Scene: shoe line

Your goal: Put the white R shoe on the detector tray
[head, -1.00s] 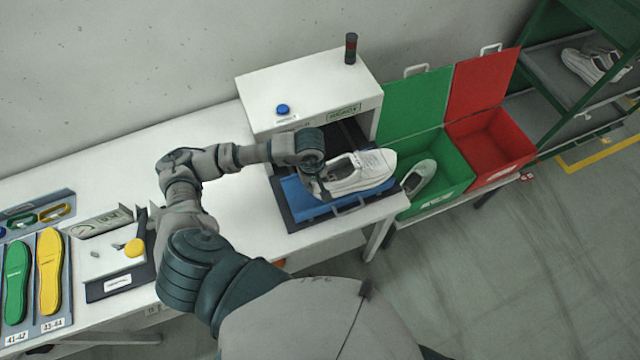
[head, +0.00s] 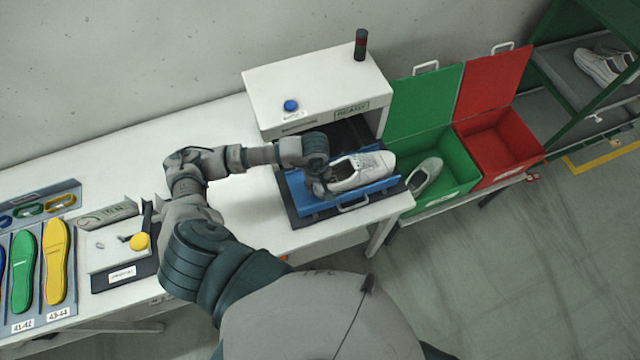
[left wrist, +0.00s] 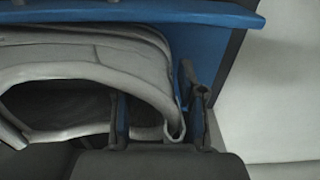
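The white shoe (head: 362,171) lies on the blue tray (head: 380,193) at the front of the white detector box, toe to the right. I cannot read an R on it. My left gripper (head: 318,186) is at the shoe's heel end. In the left wrist view the left gripper (left wrist: 160,115) has its fingers apart, one inside the shoe opening and one outside the heel, with the heel rim (left wrist: 174,128) between them; a gap shows by the inner finger. The heel hides part of the contact. My right gripper is not in view.
The detector box (head: 318,82) has a blue button and a lamp post on top. Right of it stand a green bin (head: 450,170) holding a shoe and a red bin (head: 500,145). At left are coloured insoles (head: 56,262) and a small fixture (head: 112,245).

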